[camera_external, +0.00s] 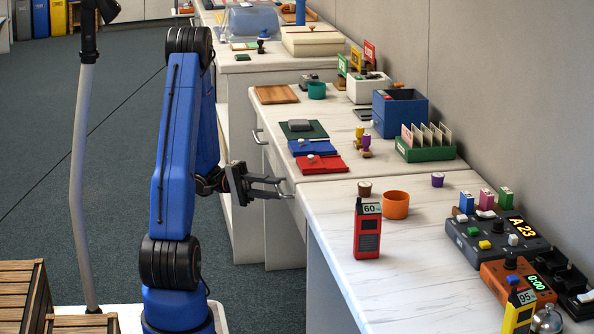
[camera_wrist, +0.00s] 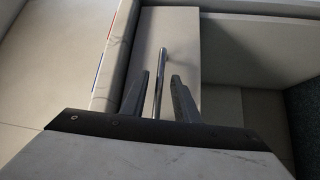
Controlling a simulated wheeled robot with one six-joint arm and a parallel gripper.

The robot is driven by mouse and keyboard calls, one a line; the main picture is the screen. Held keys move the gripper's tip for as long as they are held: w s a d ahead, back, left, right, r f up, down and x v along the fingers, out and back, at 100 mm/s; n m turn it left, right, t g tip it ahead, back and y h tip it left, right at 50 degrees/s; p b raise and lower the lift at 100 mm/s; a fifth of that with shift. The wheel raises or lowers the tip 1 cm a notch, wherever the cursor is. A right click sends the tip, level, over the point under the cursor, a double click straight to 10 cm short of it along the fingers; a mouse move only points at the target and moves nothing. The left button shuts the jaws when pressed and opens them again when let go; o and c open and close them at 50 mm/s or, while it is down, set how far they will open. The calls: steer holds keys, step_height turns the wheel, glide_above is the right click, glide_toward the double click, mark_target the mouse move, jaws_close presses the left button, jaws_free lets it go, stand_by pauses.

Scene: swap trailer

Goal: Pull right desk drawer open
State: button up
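In the wrist view a metal bar handle (camera_wrist: 161,68) stands on a pale drawer front (camera_wrist: 178,30) under the desk edge. My gripper (camera_wrist: 160,98) is open, with one finger on each side of the handle. Gaps show between the bar and both fingers, and I see no firm hold. In the external view my gripper (camera_external: 284,188) reaches to the front of the white desk (camera_external: 335,205). The fingers there hide most of the drawer and handle.
A red handheld device (camera_external: 367,232) and an orange cup (camera_external: 395,205) stand on the near desktop. Red (camera_external: 322,165) and blue (camera_external: 313,147) flat pads lie near the desk edge above my gripper. Wooden crates (camera_external: 22,290) stand at the lower left. Open floor lies left of my arm.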

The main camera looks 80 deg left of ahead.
jaws_close()
steer(key=shift+s, duration=0.1)
steer(key=s, duration=2.6)
steer(key=shift+s, duration=0.25)
jaws_free()
